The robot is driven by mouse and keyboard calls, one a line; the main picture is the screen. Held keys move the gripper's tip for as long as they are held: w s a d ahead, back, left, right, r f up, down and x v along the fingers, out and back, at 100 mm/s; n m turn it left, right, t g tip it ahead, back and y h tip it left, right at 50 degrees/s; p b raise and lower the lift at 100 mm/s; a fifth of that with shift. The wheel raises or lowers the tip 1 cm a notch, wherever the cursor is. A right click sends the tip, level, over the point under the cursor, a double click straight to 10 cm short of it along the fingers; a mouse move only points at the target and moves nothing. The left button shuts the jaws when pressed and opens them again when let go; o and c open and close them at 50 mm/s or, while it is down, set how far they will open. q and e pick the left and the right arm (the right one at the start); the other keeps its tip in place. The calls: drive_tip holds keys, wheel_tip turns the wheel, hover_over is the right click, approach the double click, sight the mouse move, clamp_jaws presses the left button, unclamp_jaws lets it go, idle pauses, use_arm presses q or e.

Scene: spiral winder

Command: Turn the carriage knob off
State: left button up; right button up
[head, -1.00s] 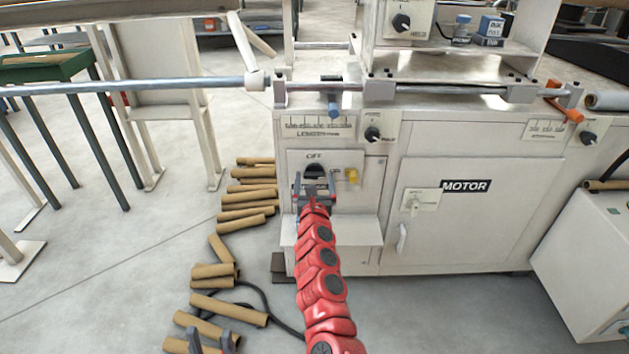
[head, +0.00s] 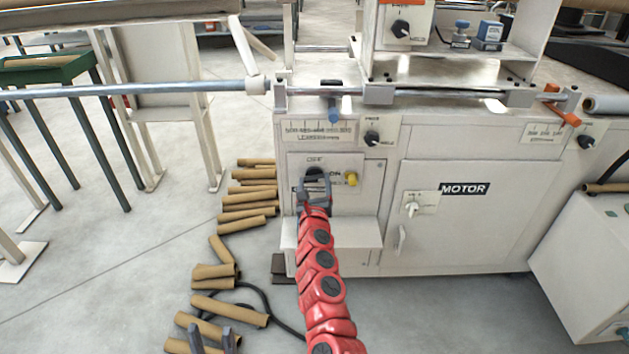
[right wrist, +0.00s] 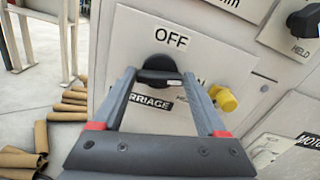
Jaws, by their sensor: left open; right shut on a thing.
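The carriage knob (head: 314,172) is a black dial on the white front panel, below a printed OFF label. In the right wrist view the knob (right wrist: 158,66) lies between my finger ends, its bar roughly level, with a white mark at its right end. A CARRIAGE label (right wrist: 152,102) below it is partly hidden by my left-hand finger. My right gripper (head: 314,187) is shut on the knob and looks slightly tilted in the head view. My left gripper (head: 211,340) is open and empty at the bottom left, low and away from the panel.
A yellow knob (head: 351,179) sits just right of the carriage knob, close to my right fingers. A white ledge (head: 350,233) juts out below. A MOTOR panel (head: 465,188) is further right. Cardboard tubes (head: 228,304) and a black cable lie on the floor at left.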

drive_tip(key=n+p, duration=0.2)
drive_tip(key=n, duration=0.1)
drive_tip(key=shift+a+r+n, duration=0.1)
drive_tip(key=shift+r+n, duration=0.05)
drive_tip(key=shift+n, duration=0.25)
drive_tip(key=n+p, duration=0.2)
drive_tip(key=n, duration=0.1)
drive_tip(key=shift+n, duration=0.3)
drive_tip(key=n+p, duration=0.2)
drive_tip(key=n, duration=0.2)
drive_tip(key=shift+a, duration=0.1)
drive_tip(key=shift+f+n+p, duration=0.2)
drive_tip(key=shift+n+p, duration=0.45)
drive_tip(key=shift+n, duration=0.35)
drive_tip(key=shift+f+n+p, duration=0.15)
drive_tip(key=shift+n+p, duration=0.45)
drive_tip(key=shift+n, duration=0.4)
drive_tip(key=o, duration=1.3)
drive_tip(key=shift+s, duration=0.1)
